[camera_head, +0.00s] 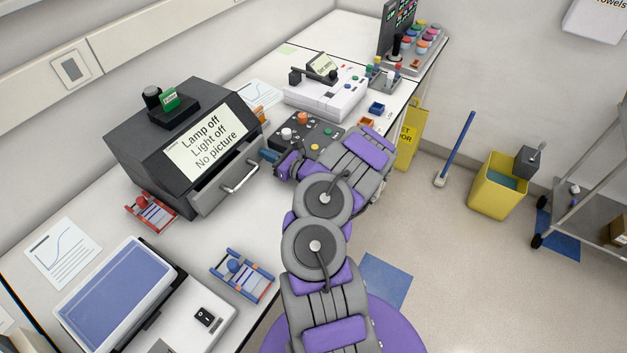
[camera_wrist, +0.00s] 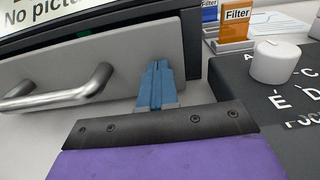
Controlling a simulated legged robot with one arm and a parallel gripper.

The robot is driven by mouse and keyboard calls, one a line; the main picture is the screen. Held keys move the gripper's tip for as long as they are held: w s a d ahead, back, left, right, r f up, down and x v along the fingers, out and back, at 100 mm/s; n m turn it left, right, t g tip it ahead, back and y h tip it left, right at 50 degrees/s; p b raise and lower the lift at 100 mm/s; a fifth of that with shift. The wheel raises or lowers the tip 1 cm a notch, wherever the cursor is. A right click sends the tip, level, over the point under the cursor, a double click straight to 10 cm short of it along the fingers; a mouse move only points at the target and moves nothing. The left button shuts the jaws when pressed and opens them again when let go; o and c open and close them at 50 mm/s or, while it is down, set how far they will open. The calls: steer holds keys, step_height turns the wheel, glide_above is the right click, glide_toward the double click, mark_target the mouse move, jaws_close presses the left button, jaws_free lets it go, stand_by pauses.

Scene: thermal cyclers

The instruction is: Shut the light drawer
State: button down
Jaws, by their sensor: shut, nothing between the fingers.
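The light drawer (camera_head: 212,197) is in the lower front of a dark grey imaging box (camera_head: 130,140). Its light grey front stands out a little from the box, with a dark gap behind its top edge. A metal bar handle (camera_head: 240,178) is on the front and also shows at left in the wrist view (camera_wrist: 62,92). My gripper (camera_head: 268,156) is shut and empty, its blue fingers pointing at the right end of the drawer front. In the wrist view, the fingertips (camera_wrist: 158,68) overlap the drawer front (camera_wrist: 125,55); I cannot tell whether they touch it.
The box screen (camera_head: 212,137) reads "Lamp off, Light off, No picture". A dark control panel with knobs (camera_head: 312,138) is close to the right of my gripper. Orange and blue filter holders (camera_wrist: 236,22) stand behind. A blue rack (camera_head: 242,275) sits on the bench in front.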

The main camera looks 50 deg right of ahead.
steer(key=shift+w+b, duration=0.3)
steer(key=shift+w, duration=0.5)
steer(key=shift+w+a+r, duration=0.15)
steer(key=shift+r, duration=0.1)
steer(key=shift+r, duration=0.15)
steer(key=shift+s, duration=0.2)
steer(key=s+p, duration=0.1)
steer(key=s, duration=0.3)
steer(key=s+d+p, duration=0.1)
steer(key=s, duration=0.3)
steer(key=s+d+f+p, duration=0.1)
steer(key=s, duration=0.4)
steer(key=shift+s+a, duration=0.25)
steer(key=shift+s, duration=0.2)
steer(key=shift+r, duration=0.1)
